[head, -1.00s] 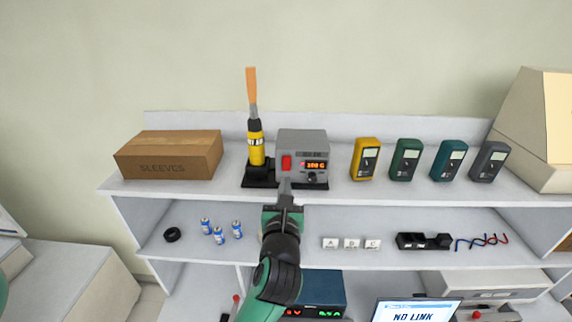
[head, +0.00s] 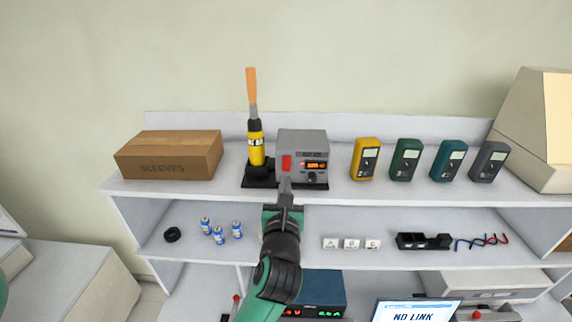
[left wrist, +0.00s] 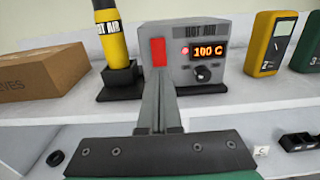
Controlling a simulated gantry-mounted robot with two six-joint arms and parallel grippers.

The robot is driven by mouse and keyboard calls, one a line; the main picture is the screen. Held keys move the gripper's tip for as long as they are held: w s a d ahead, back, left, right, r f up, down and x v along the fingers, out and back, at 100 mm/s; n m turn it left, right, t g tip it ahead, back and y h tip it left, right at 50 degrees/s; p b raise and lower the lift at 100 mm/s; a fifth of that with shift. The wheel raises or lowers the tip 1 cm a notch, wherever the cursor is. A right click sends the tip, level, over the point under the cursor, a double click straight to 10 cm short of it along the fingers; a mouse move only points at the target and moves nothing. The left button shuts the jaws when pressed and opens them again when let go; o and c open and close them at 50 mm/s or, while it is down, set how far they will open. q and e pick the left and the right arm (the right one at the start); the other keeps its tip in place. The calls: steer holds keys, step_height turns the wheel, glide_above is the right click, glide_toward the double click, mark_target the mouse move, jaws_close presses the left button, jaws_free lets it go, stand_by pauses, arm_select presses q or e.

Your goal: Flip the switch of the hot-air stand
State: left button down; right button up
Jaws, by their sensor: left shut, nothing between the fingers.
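The hot-air stand (head: 313,146) is a grey box on the top shelf with a red rocker switch (head: 286,163) on the left of its front. Its orange display reads 100 C in the left wrist view, beside a small red light. The yellow hot-air tool (head: 256,147) stands in a black holder to its left. My left gripper (head: 285,184) is shut and empty, its tips just below and in front of the red switch. The left wrist view shows the closed fingers (left wrist: 158,105) below the switch (left wrist: 158,52); I cannot tell whether they touch it. My right gripper is not in view.
A SLEEVES carton (head: 168,156) stands to the left on the top shelf. A yellow meter (head: 365,160) and several similar meters stand to the right. Blue cells (head: 219,235) and small lettered blocks (head: 351,244) lie on the shelf below. The wall behind is bare.

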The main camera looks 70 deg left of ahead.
mark_target(286, 170)
arm_select(q)
steer(key=shift+p+x, duration=0.3)
steer(key=shift+x, duration=1.5)
steer(key=shift+s+d+r, duration=0.1)
steer(key=shift+d, duration=0.2)
steer(key=p+v, duration=0.2)
steer(key=v, duration=0.5)
steer(key=shift+d, duration=0.2)
steer(key=shift+s, duration=0.1)
